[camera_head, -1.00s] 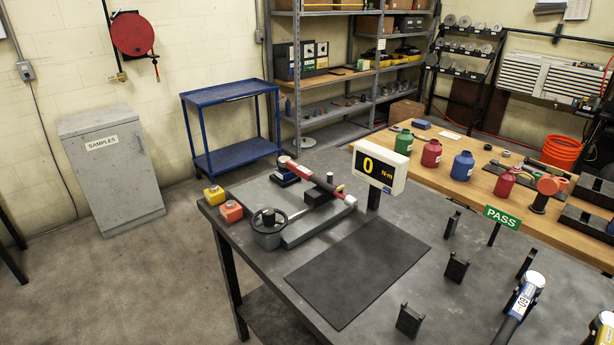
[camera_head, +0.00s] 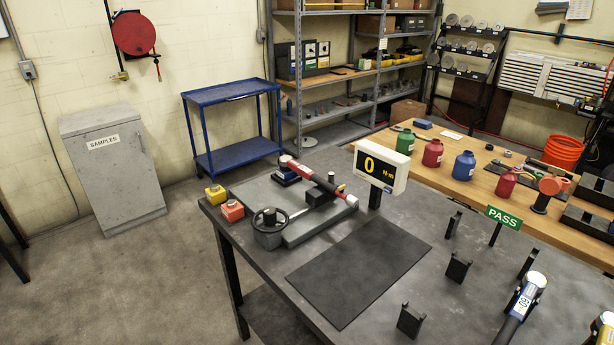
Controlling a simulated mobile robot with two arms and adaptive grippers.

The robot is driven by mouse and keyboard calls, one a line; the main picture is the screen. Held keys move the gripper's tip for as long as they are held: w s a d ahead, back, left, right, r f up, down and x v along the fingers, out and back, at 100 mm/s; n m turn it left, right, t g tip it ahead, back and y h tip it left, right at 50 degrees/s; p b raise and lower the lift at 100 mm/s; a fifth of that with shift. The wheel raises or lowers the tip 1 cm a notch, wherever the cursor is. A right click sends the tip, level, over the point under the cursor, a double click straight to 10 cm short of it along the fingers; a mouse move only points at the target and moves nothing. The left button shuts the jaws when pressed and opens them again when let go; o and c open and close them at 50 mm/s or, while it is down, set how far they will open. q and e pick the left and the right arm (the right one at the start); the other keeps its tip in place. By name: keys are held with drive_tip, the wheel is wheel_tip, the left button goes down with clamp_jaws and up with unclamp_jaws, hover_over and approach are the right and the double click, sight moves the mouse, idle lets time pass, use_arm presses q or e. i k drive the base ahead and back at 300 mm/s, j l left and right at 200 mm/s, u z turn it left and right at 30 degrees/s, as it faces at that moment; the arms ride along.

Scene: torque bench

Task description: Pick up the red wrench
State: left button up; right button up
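The red wrench (camera_head: 303,171) has a red shaft with a dark middle part and a red and white end. It lies at a slant across the grey torque tester plate (camera_head: 305,233) on the dark bench. Its upper left end rests at a small blue and dark block (camera_head: 286,178). Its lower right end reaches below the display reading "0 N·m" (camera_head: 381,168). A black handwheel (camera_head: 268,226) stands at the plate's front left. Neither of my grippers is in view.
A black mat (camera_head: 360,270) lies on the bench, clear. Black holders (camera_head: 458,267) and a green PASS sign (camera_head: 503,217) stand to the right. A blue wrench (camera_head: 525,303) is at the lower right. Yellow (camera_head: 215,194) and orange (camera_head: 232,211) button boxes sit at the left edge.

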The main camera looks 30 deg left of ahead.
sight(287, 164)
drive_tip(key=i+j+z, duration=0.15)
drive_tip(key=j, duration=0.45)
drive_tip(key=i+j+z, duration=0.1)
drive_tip(key=j, duration=0.5)
drive_tip(key=i+j+z, duration=0.15)
drive_tip(key=j, duration=0.5)
drive_tip(key=i+j+z, duration=0.1)
drive_tip(key=j, duration=0.55)
drive_tip(key=i+j+z, duration=0.15)
drive_tip(key=j, duration=0.5)
drive_tip(key=k, duration=0.4)
drive_tip(key=i, duration=0.45)
